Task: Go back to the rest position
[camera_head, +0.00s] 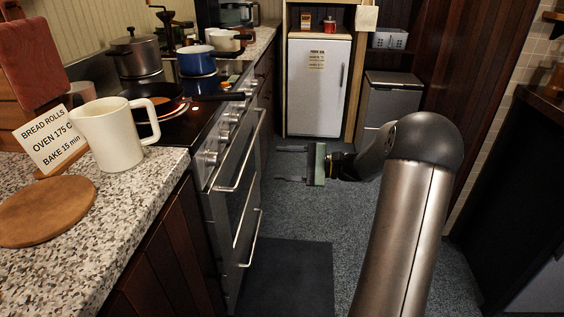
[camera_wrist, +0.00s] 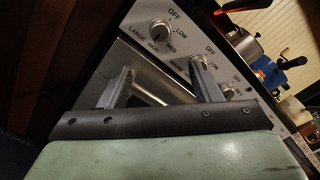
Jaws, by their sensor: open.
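My gripper (camera_head: 291,165) is open and empty in the head view, with its fingers pointing left toward the oven front. It hangs over the grey floor, apart from the stove. In the wrist view my gripper (camera_wrist: 162,88) shows two spread fingers with nothing between them. Behind them are the stove's control panel (camera_wrist: 184,40) with several knobs and a metal handle bar. My arm reaches in from the lower right of the head view.
The stove (camera_head: 232,140) with protruding oven handles stands left of my gripper. A granite counter (camera_head: 120,235) holds a white pitcher (camera_head: 112,130) and a round board (camera_head: 45,210). A white fridge (camera_head: 320,90) stands at the back.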

